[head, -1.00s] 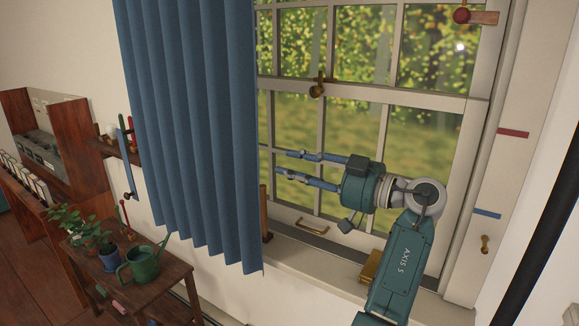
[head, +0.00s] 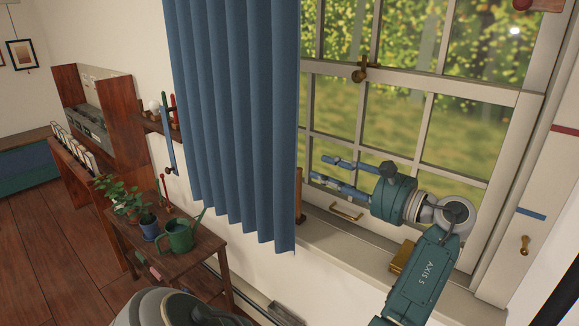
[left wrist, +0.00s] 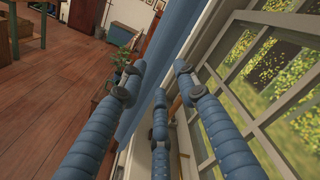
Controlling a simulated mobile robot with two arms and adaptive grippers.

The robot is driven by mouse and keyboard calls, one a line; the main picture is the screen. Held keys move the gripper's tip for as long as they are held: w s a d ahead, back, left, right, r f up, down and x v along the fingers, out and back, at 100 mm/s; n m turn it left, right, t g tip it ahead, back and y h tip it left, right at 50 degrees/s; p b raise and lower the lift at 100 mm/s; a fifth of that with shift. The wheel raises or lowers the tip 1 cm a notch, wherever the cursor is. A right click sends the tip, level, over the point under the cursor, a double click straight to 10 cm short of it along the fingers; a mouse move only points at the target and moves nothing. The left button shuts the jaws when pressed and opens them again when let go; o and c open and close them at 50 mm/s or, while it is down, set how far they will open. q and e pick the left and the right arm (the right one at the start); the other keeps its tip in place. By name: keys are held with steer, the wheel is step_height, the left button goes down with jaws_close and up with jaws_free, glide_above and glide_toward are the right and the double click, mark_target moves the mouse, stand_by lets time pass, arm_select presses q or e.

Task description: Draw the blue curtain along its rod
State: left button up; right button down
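The blue curtain (head: 235,130) hangs in vertical folds over the left part of the window. Its rod is above the head view and out of sight. My left gripper (head: 320,169) is in front of the window panes, just right of the curtain's free edge, with its blue fingers pointing left. Its fingers are spread and empty. In the left wrist view the curtain (left wrist: 168,42) shows beyond and between the open fingertips (left wrist: 157,85). I see no contact with the cloth. My right gripper is not in view.
The window sill (head: 350,243) bears a brass block (head: 401,256). A brass latch (head: 362,71) sits on the window's middle rail. Left of the curtain's hem, a wooden stand (head: 195,265) holds plants and a green watering can (head: 180,236). Open floor lies at far left.

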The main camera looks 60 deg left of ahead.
mark_target(289, 168)
arm_select(q)
steer(key=s+a+f+m+b, duration=0.1)
steer(key=a+m, duration=0.2)
steer(key=s+a+m+b, duration=0.1)
steer(key=a+m, duration=0.2)
steer(key=m, duration=0.1)
steer(key=s+a+f+m+b, duration=0.1)
steer(key=a+m, duration=0.2)
steer(key=m, duration=0.1)
steer(key=shift+s+f+b, duration=0.2)
steer(key=shift+f+b, duration=0.1)
steer(key=shift+x, duration=0.85)
steer(key=shift+r, duration=0.15)
steer(key=shift+c, duration=0.3)
jaws_close()
